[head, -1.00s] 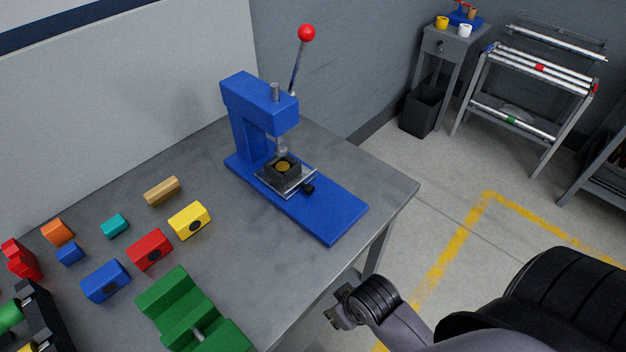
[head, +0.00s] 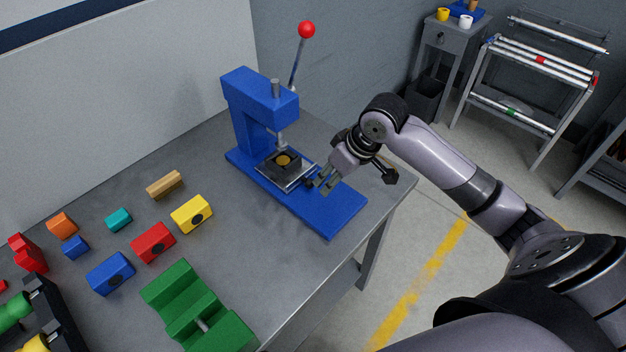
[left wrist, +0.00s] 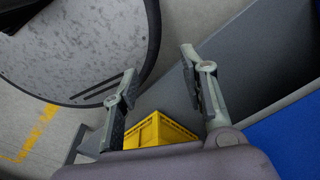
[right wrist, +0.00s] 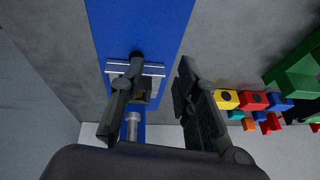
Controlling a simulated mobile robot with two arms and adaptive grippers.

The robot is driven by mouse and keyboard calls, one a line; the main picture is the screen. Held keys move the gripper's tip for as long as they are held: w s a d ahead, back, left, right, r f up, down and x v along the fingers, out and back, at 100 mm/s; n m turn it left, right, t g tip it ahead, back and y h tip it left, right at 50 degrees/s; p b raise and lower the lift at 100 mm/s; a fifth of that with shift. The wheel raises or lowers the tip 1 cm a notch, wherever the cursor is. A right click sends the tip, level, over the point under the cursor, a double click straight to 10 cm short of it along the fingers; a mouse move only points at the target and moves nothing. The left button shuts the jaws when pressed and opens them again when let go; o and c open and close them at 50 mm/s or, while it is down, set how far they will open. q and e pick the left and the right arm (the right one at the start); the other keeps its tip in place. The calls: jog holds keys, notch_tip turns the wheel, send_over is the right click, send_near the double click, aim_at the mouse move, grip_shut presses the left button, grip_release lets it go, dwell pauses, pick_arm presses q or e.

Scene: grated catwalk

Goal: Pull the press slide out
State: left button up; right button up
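The blue press (head: 258,95) stands on the grey table with its red-balled lever up. Its slide (head: 272,172), a silver plate carrying a dark block with a round brass-coloured centre, lies on the blue base under the ram. The slide also shows in the right wrist view (right wrist: 153,70), with its black knob (right wrist: 136,56) at the near edge. In the right wrist view one finger overlaps the slide. My left gripper (left wrist: 165,82) is open and empty, outside the head view.
Coloured blocks, including a yellow one (head: 192,214) and a red one (head: 153,242), lie left of the press. A green stepped block (head: 195,305) is at the table's front. A yellow crate (left wrist: 160,131) shows below my left gripper. The table's right edge is near my right arm.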

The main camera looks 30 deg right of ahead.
jog(key=m, duration=0.1)
send_near(314, 190)
jog(key=w+f+p, duration=0.1)
jog(key=w+a+f, duration=0.1)
jog(key=f, duration=0.1)
jog(key=w+a+f+p, duration=0.1)
jog(key=f, duration=0.1)
jog(key=shift+w+a+f+p, duration=0.15)
jog(key=shift+a+f+p, duration=0.05)
jog(key=shift+p, duration=0.1)
jog(key=shift+c, duration=0.5)
grip_shut()
dwell(0.4)
